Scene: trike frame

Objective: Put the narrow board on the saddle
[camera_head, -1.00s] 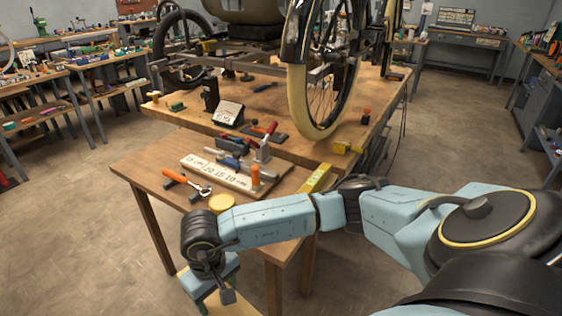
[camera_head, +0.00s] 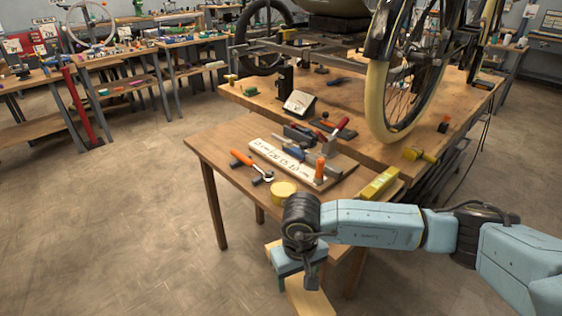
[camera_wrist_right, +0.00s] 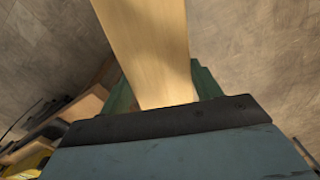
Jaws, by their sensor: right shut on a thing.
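The narrow board, a pale wooden piece, is in my right gripper (camera_head: 290,279). Its end shows below the gripper at the bottom of the head view (camera_head: 312,298). In the right wrist view the board (camera_wrist_right: 150,45) lies between the green fingers of the gripper (camera_wrist_right: 163,88) and runs away past the top edge. My right gripper is in front of the small table, over the floor. A dark rounded body (camera_head: 345,6) above the trike frame may be the saddle; the top edge cuts it, so I cannot be sure. My left gripper is not in view.
The small wooden table (camera_head: 225,160) holds a white marked block (camera_head: 300,166), an orange-handled tool (camera_head: 243,158), a yellow round thing (camera_head: 284,193) and a yellow bar (camera_head: 380,183). Behind it, the workbench (camera_head: 330,100) carries the trike, with its wheel (camera_head: 408,90) at the near side.

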